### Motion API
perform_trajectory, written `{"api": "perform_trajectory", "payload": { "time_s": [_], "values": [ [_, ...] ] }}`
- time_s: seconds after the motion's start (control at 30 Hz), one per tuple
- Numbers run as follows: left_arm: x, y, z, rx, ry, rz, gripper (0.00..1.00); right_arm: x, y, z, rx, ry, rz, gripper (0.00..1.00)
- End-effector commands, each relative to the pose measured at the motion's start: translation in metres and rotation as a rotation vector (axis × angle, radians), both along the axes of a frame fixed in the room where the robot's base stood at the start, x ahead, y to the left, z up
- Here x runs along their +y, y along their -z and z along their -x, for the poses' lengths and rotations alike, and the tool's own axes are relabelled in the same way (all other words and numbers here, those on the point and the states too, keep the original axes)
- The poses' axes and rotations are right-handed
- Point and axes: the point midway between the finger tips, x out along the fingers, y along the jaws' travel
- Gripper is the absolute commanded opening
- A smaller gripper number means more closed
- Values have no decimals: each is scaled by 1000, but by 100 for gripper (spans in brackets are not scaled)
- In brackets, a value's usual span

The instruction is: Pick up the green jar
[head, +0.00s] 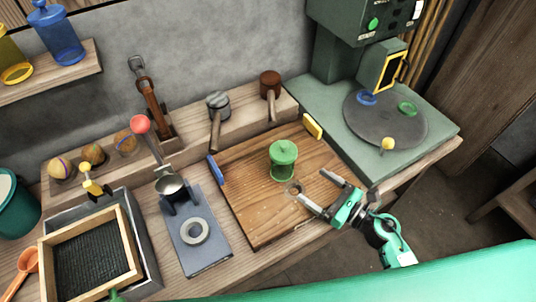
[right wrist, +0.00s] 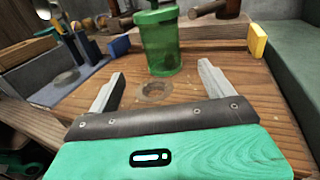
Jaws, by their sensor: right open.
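The green jar (head: 283,160) stands upright on the wooden board in the middle of the bench. It is see-through green with a knobbed lid. In the right wrist view the jar (right wrist: 160,45) stands ahead, beyond the fingertips and about midway between them. My right gripper (head: 318,191) is open and empty, low over the board's front right part, just short of the jar. Its two fingers also show in the right wrist view (right wrist: 160,82), apart from the jar. My left gripper is not clearly in view.
The wooden board (head: 250,205) has a round hole (head: 294,188) near the jar, a blue block (head: 215,169) and a yellow block (head: 312,126) at its edges. A grey plate with a ring (head: 195,231) lies left. A green machine with a turntable (head: 375,130) stands right.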

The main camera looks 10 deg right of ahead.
Motion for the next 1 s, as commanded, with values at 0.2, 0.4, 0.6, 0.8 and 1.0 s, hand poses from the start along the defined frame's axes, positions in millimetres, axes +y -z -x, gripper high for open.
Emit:
{"api": "perform_trajectory", "payload": {
  "time_s": [0.2,0.4,0.6,0.8,1.0],
  "values": [
    [0,-2,4,3,0,0,46,5,-2,-7,-1,2,-2,84],
    [2,-5,16,13,2,-1,46,30,-4,-34,-1,1,-3,84],
    [3,-5,26,19,3,-1,46,51,-2,-57,0,1,-3,84],
    [4,-6,31,24,3,-1,46,59,-3,-66,1,2,-2,84],
    [6,-12,51,40,6,-3,46,77,-13,-89,0,1,-4,84]
  ]
}}
